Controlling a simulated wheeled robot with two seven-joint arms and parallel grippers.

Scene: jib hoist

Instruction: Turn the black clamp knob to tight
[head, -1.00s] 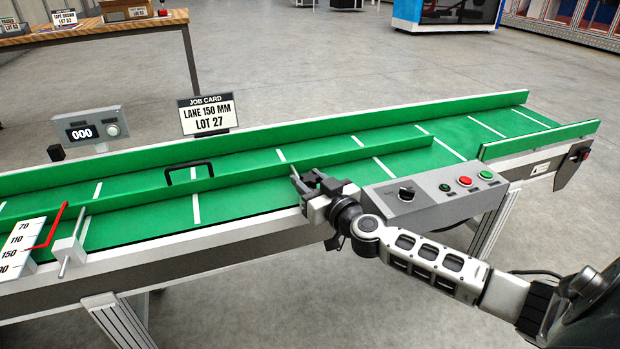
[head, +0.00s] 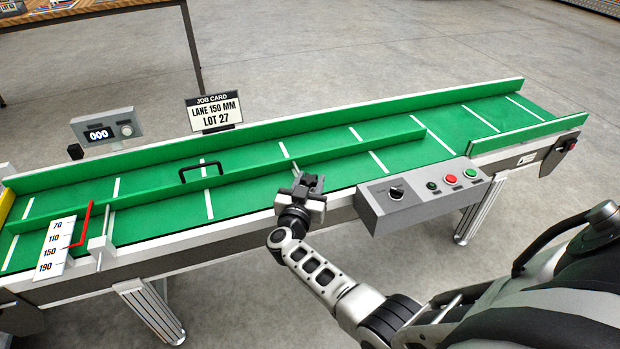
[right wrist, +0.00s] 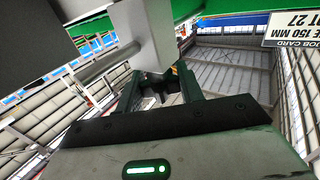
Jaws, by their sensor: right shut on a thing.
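My right gripper (head: 308,184) is at the near rail of the green conveyor (head: 340,184), just left of the grey control box. It is shut on the black clamp knob, which it mostly hides in the head view. In the right wrist view a dark piece, apparently the knob (right wrist: 157,97), sits between the two fingers, under a light grey bracket (right wrist: 150,38). A thin grey rod shows just beyond the fingers in the head view. Any tightness mark cannot be seen. My left gripper is not in view.
The control box (head: 420,205) has a black switch (head: 396,192) and several buttons, close right of the gripper. A guide rail (head: 240,178) with a black handle runs along the belt. At left are a scale plate (head: 58,245) with a red pointer (head: 82,225) and a grey post (head: 102,247).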

